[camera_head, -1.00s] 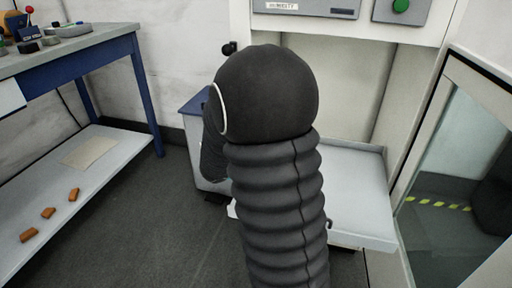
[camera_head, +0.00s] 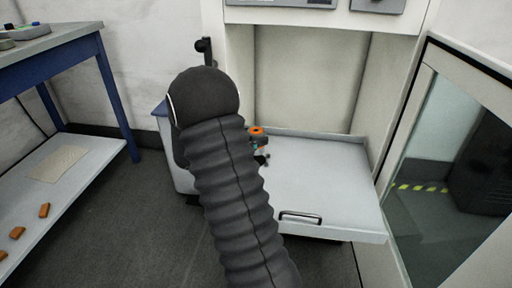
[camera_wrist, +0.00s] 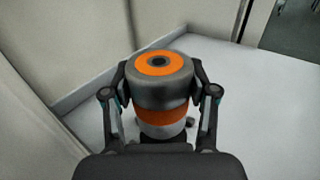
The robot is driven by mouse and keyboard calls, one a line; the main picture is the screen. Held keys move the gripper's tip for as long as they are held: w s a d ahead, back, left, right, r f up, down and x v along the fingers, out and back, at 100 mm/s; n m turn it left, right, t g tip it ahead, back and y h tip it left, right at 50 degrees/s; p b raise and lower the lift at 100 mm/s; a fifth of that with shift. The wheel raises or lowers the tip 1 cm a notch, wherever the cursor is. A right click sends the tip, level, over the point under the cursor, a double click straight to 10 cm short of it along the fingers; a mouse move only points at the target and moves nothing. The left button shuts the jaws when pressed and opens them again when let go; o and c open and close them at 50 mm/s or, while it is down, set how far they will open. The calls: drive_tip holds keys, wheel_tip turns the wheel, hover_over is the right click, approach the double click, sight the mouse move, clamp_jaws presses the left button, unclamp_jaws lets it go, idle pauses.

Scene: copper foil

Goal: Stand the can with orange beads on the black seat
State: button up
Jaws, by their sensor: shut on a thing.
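The can (camera_wrist: 160,70) is grey metal with an orange ring on top around a dark centre and an orange band lower down. My gripper (camera_wrist: 160,95) is shut on it, one finger on each side, and the can looks upright. In the head view the can's orange top (camera_head: 258,131) shows just right of my arm, over the left part of a white pull-out tray (camera_head: 320,190). My gripper (camera_head: 260,148) is mostly hidden there by my arm. I cannot tell whether the can touches anything below. I cannot make out the black seat for sure.
The tray has a low rim and a front handle (camera_head: 300,217); its middle and right are bare. White cabinet walls (camera_head: 310,80) rise behind it. A glass door (camera_head: 440,150) stands at right. A blue-legged bench (camera_head: 118,95) with orange blocks (camera_head: 17,233) on its shelf is at left.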

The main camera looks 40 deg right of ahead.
drive_tip(key=shift+f, duration=1.9)
drive_tip(key=shift+f, duration=0.1)
drive_tip(key=o, duration=1.3)
drive_tip(key=shift+o, duration=0.2)
